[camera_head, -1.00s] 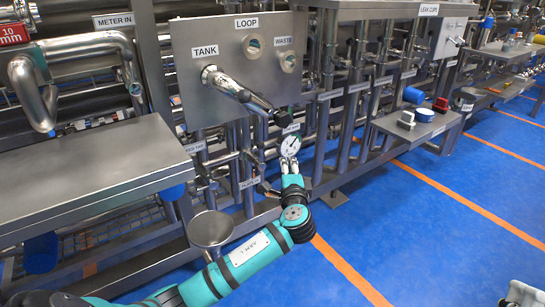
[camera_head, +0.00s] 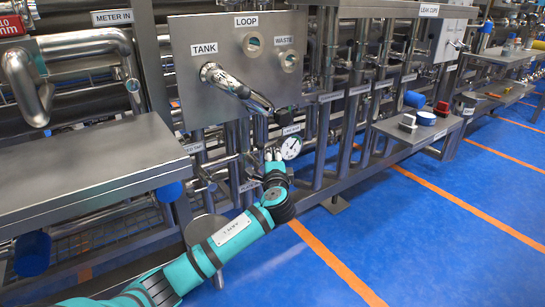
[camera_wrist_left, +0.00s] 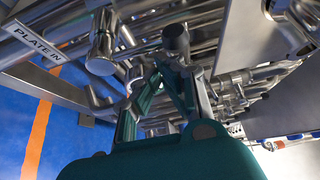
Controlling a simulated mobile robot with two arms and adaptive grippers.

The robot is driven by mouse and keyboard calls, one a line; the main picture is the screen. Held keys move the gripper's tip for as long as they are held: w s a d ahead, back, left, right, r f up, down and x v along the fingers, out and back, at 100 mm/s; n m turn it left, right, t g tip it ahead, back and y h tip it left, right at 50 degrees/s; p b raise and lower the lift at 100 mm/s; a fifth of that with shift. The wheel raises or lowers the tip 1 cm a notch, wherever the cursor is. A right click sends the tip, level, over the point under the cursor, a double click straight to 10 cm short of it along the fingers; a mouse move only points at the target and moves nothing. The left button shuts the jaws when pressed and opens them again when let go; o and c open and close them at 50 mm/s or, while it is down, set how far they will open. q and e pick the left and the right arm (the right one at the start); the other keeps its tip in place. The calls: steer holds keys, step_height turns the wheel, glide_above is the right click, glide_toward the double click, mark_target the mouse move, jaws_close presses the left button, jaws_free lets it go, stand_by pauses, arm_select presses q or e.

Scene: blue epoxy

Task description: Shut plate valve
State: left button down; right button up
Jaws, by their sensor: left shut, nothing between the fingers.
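My left gripper (camera_head: 274,155) is low in front of the pipework, just left of a round pressure gauge (camera_head: 291,147) and below the bent steel pipe from the TANK port. In the left wrist view its teal fingers (camera_wrist_left: 168,66) are shut with nothing between them. A grey rounded bar end (camera_wrist_left: 176,40) appears right at the fingertips; whether they touch it I cannot tell. A PLATE IN label (camera_wrist_left: 38,42) and a steel cylindrical fitting (camera_wrist_left: 101,48) are to its left. The plate valve's handle is not clearly distinguishable in the head view. My right gripper is not in view.
A steel panel (camera_head: 215,35) with TANK, LOOP and WASTE ports stands above. A steel table (camera_head: 80,165) is at left, and a funnel (camera_head: 205,228) is partly behind my arm. A shelf (camera_head: 440,126) with a blue cap and small blocks is at right. The blue floor at right is clear.

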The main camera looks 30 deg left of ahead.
arm_select(q)
steer(key=shift+s+n+b, duration=0.15)
steer(key=shift+n+b, duration=0.15)
steer(key=shift+b, duration=0.35)
